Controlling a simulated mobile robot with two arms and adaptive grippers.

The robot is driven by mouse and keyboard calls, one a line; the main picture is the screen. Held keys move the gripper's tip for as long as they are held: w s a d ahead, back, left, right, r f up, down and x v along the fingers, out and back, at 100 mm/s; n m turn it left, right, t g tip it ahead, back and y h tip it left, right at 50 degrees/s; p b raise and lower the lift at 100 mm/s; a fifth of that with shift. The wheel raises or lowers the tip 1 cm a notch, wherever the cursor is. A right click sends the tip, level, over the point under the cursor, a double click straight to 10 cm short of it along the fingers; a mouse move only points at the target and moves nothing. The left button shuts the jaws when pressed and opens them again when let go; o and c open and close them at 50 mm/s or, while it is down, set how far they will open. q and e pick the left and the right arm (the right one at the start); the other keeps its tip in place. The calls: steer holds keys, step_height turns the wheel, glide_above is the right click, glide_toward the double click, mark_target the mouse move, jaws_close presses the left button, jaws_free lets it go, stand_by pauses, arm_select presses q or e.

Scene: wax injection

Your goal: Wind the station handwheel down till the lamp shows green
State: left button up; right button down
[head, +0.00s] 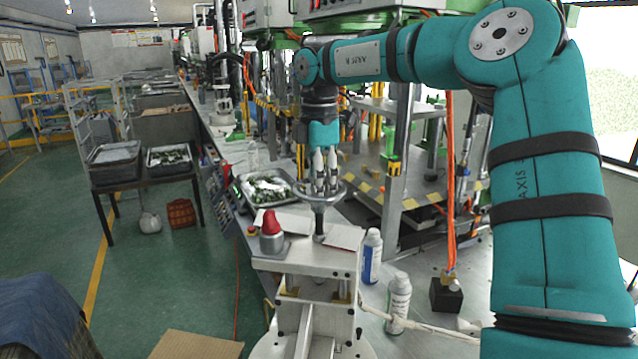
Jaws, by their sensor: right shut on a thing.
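The handwheel (341,192) is a grey metal ring lying roughly level on an upright post at the top of the pale metal station (318,262). My right gripper (325,186) points straight down from above and is shut on the handwheel; its fingers hide part of the ring and hub. The lamp (271,223) is a domed cap on a grey base at the station's left corner. It shows red. My left gripper is not in this view.
A blue-labelled bottle (371,257), a white spray can (398,300) and a black block (446,295) stand on the bench right of the station. A tray of parts (265,188) lies behind the wheel. The green floor at left is largely open.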

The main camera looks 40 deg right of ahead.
steer(key=m, duration=0.6)
steer(key=shift+w+r, duration=0.1)
steer(key=shift+r, duration=0.1)
stand_by(0.4)
steer(key=c, duration=1.4)
jaws_free()
steer(key=shift+c, duration=0.2)
steer(key=shift+o, duration=0.3)
steer(key=shift+f, duration=0.1)
step_height(320, 180, up, 12)
